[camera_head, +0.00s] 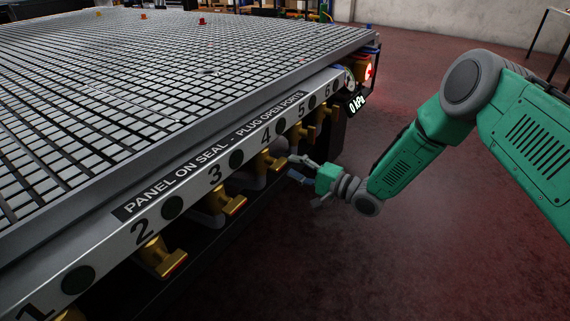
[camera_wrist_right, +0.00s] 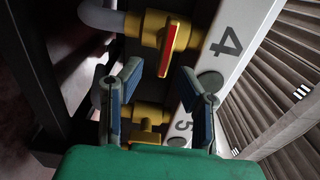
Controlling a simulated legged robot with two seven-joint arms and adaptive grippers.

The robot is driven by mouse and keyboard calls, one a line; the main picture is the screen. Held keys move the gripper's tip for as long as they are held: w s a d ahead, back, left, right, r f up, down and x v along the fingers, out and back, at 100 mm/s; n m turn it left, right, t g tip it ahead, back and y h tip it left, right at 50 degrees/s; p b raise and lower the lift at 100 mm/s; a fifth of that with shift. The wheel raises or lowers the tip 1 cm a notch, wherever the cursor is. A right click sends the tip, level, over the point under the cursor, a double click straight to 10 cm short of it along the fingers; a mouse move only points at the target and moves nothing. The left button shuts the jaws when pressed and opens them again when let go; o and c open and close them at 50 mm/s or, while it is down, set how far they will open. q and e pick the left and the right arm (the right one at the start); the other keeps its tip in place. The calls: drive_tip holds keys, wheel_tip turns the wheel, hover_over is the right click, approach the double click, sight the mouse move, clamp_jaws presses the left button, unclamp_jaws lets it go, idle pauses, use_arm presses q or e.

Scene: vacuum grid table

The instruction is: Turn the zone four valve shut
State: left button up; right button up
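The zone four valve (camera_head: 268,162) is a brass-yellow body under the "4" on the table's front panel. In the wrist view the valve (camera_wrist_right: 152,28) has a red lever (camera_wrist_right: 168,50), set crosswise to its pipe and panel mount. My right gripper (camera_head: 297,168) is close by the valve in the head view, empty. In the wrist view the right gripper (camera_wrist_right: 162,82) is open, its two blue-padded fingers spread, with the lever's lower end between or just beyond their tips. I cannot tell whether they touch. My left gripper is out of view.
The zone five valve (camera_wrist_right: 147,120) sits close behind the fingers in the wrist view. The zone three valve (camera_head: 225,202) and zone two valve (camera_head: 162,258) line the same edge. Floor to the right is clear.

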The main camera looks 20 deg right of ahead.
drive_tip(key=v, duration=0.8)
drive_tip(key=shift+d, duration=0.25)
drive_tip(key=shift+f, duration=0.1)
drive_tip(key=s+a+f+n+g+h+p, duration=0.3)
drive_tip(key=s+f+g, duration=0.15)
drive_tip(key=s, duration=0.45)
drive_tip(key=s+a+f+n+g+h+p, duration=0.25)
drive_tip(key=s+a+f, duration=0.2)
drive_tip(key=s, duration=0.45)
drive_tip(key=s+d+n+g+h+p, duration=0.1)
drive_tip(key=s+d+n+g+h, duration=0.1)
drive_tip(key=s, duration=0.8)
drive_tip(key=s+d+r+n+g+h+p, duration=0.1)
drive_tip(key=s+d+n+g+h+p, duration=0.1)
drive_tip(key=s, duration=0.8)
drive_tip(key=d+n+g+h, duration=0.1)
drive_tip(key=d+g, duration=0.1)
drive_tip(key=shift+n+g, duration=0.3)
drive_tip(key=shift+n, duration=0.05)
